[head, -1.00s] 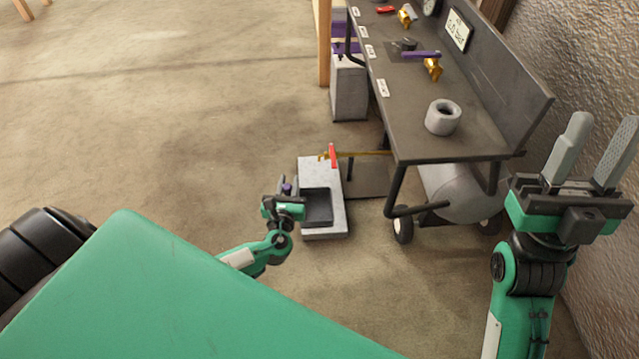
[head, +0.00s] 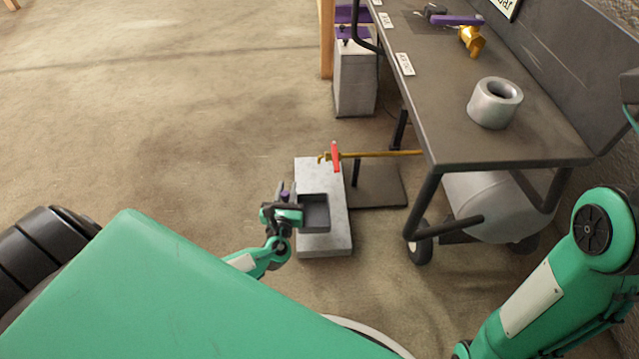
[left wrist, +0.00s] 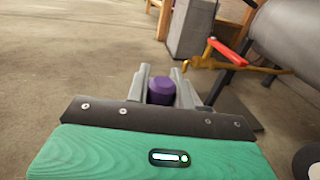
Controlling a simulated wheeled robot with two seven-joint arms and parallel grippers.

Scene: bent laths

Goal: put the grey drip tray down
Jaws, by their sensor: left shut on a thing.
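My left gripper (head: 284,203) is shut on a purple knob, which shows between its fingers in the left wrist view (left wrist: 162,91). In the head view the dark grey drip tray (head: 315,213) is right beside this gripper, over the pale grey block (head: 320,176) on the floor. I cannot tell whether the tray touches the block or hangs just above it. The gripper hides the tray's left side. A brass tap with a red lever (head: 336,156) reaches over the block's far end. My right gripper's fingers are out of view.
A dark metal bench (head: 440,110) on wheels stands to the right, with a grey ring (head: 495,102) on it. A grey tank (head: 490,205) lies beneath it. A grey box (head: 355,82) stands behind the block. The floor to the left is clear.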

